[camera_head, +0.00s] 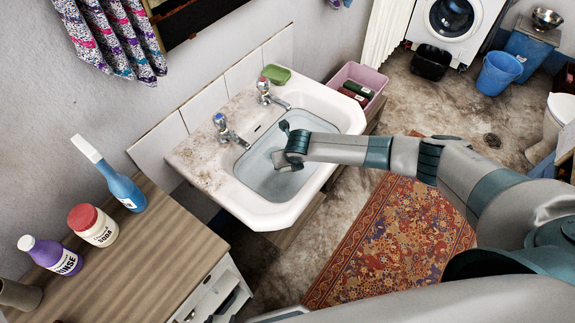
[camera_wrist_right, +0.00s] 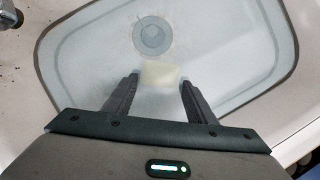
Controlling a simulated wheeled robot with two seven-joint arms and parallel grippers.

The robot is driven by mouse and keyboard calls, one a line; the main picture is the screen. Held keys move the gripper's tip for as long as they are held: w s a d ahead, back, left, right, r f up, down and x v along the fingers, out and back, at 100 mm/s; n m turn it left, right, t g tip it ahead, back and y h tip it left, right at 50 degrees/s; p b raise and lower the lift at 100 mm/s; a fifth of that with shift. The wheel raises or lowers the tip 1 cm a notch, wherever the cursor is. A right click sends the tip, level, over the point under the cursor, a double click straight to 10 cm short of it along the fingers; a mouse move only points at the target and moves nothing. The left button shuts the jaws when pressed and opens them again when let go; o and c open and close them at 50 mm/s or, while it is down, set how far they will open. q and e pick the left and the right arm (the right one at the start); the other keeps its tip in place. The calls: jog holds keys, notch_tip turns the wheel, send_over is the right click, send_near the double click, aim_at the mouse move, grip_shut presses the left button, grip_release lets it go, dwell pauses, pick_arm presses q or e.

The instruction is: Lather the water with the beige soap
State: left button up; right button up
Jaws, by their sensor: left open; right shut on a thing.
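The beige soap (camera_wrist_right: 160,73) is a pale block between the two fingertips of my right gripper (camera_wrist_right: 159,80), which is shut on it. It is above or in the water of the white basin (camera_head: 262,212), just short of the drain (camera_wrist_right: 152,36). In the head view my right arm reaches in from the right, with its gripper (camera_head: 281,145) low in the basin; I cannot make out the soap there. The water (camera_head: 262,180) looks clear to slightly milky. Only a grey part of my left arm's end seems to show at the bottom edge of the head view.
Two taps (camera_head: 228,132) (camera_head: 268,92) and a green dish (camera_head: 276,74) stand along the basin's back. A wooden counter (camera_head: 165,255) with several bottles is at the left. A pink tub (camera_head: 357,80) stands behind the basin. A red rug (camera_head: 400,235) covers the floor.

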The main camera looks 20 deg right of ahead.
jog(key=shift+w+d+b, duration=0.4)
jog(key=shift+w+d, duration=0.6)
jog(key=shift+d, duration=0.2)
jog(key=shift+w+d, duration=0.2)
jog(key=shift+d, duration=0.05)
jog(key=shift+s+a+p, duration=0.45)
jog(key=shift+s+p, duration=0.05)
jog(key=shift+p, duration=0.05)
jog(key=s+a+p, duration=0.2)
jog(key=a, duration=0.1)
jog(key=shift+s+r, duration=0.1)
jog(key=shift+s, duration=0.1)
jog(key=shift+s+a, duration=0.1)
jog(key=shift+a, duration=0.25)
jog(key=shift+d, duration=0.1)
